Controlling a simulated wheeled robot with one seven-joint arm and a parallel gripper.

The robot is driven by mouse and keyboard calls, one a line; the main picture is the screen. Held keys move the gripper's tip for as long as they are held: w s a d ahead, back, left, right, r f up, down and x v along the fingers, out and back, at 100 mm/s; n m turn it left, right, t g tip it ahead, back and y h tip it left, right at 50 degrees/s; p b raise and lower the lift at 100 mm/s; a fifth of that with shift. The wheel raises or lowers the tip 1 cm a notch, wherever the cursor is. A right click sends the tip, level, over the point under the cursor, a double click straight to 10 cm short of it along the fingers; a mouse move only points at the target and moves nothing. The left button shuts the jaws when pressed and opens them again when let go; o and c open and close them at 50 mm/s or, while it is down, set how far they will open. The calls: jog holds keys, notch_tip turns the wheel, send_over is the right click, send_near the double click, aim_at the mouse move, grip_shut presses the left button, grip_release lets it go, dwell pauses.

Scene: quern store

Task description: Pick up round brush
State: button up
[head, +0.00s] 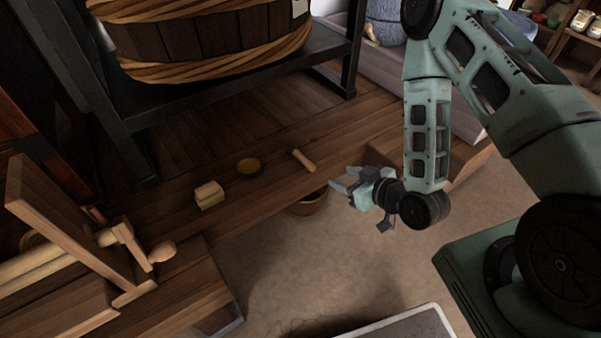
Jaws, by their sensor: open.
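A small round item (248,166) with an amber-brown top and a dark edge lies on the wooden boards left of the picture's middle. It may be the round brush, but it is too small to be sure. My gripper (342,180) is right of it, at the end of my bent arm, with its fingers pointing left. It is open, with nothing seen between the fingers. A clear gap lies between the gripper and the round item.
A wooden roller-like piece (303,160) lies between the round item and my gripper. A pale block (208,194) sits to the left. A brown bowl (309,204) stands below the boards' edge. A big tub (205,40) on a dark stand rises behind. A wooden bench (185,285) is at lower left.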

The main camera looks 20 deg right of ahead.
jog(key=f, duration=0.2)
jog(key=b, duration=0.5)
send_near(310, 163)
jog(key=shift+t, duration=0.3)
jog(key=x, duration=0.5)
jog(key=shift+a+f, duration=0.15)
jog(key=shift+a, duration=0.05)
jog(key=b+x, duration=0.2)
jog(key=x, duration=0.2)
jog(key=shift+d+f, duration=0.1)
jog(key=shift+f, duration=0.15)
jog(key=shift+w+f, duration=0.1)
jog(key=shift+w, duration=0.25)
grip_shut()
